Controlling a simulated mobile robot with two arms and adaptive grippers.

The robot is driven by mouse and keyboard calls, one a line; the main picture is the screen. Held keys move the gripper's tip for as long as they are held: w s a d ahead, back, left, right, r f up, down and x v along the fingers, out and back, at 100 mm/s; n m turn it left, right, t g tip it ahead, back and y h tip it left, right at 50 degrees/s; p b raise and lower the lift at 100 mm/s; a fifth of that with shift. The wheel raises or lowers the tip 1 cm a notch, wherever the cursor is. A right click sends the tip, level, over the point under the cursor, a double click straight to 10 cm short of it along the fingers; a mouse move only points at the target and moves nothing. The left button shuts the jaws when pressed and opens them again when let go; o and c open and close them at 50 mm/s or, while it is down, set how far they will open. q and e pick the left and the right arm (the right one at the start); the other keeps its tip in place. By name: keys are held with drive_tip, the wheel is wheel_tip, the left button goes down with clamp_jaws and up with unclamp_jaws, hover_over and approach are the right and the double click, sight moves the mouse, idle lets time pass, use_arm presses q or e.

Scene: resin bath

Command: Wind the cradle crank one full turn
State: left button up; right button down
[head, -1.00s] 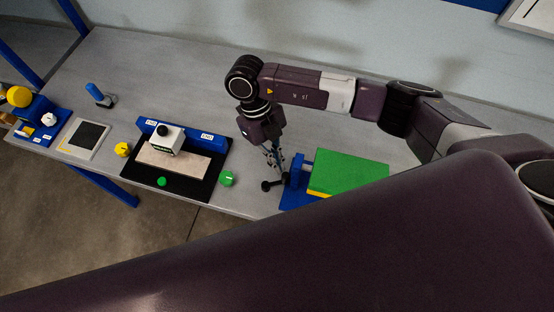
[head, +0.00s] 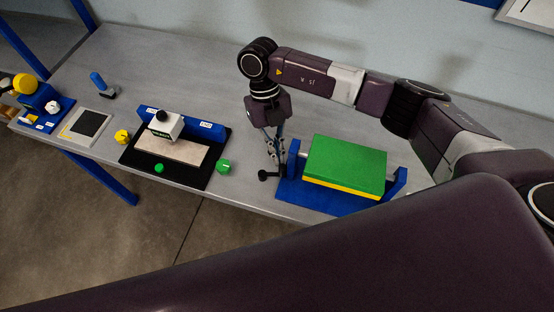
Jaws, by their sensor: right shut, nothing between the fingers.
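The cradle (head: 345,166) is a green block with a yellow lower layer, held between blue uprights on a blue base (head: 330,201) at the right of the bench. Its black crank (head: 268,175) sticks out on the left side, with the knob end toward the bench's front edge. My right gripper (head: 277,165) points down at the crank, shut with nothing in it. Its fingertips are close to the crank; whether they touch it I cannot tell. My left gripper is not in view.
A black mat (head: 195,179) with a pale strip and a white block (head: 167,127) lies left of the crank. A green knob (head: 223,167) sits at the mat's right edge. A yellow piece (head: 122,136) and a framed black pad (head: 90,123) are farther left.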

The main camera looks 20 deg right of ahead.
drive_tip(key=shift+s+r+m, duration=0.15)
drive_tip(key=shift+s+m, duration=0.35)
drive_tip(key=shift+w+d+f+m+y+p, duration=0.1)
drive_tip(key=shift+d+f+m+y+p, duration=0.1)
drive_tip(key=shift+m+y+p, duration=0.35)
drive_tip(key=shift+s+a+m, duration=0.1)
drive_tip(key=shift+s+m, duration=0.2)
drive_tip(key=shift+m, duration=0.15)
drive_tip(key=shift+w, duration=0.1)
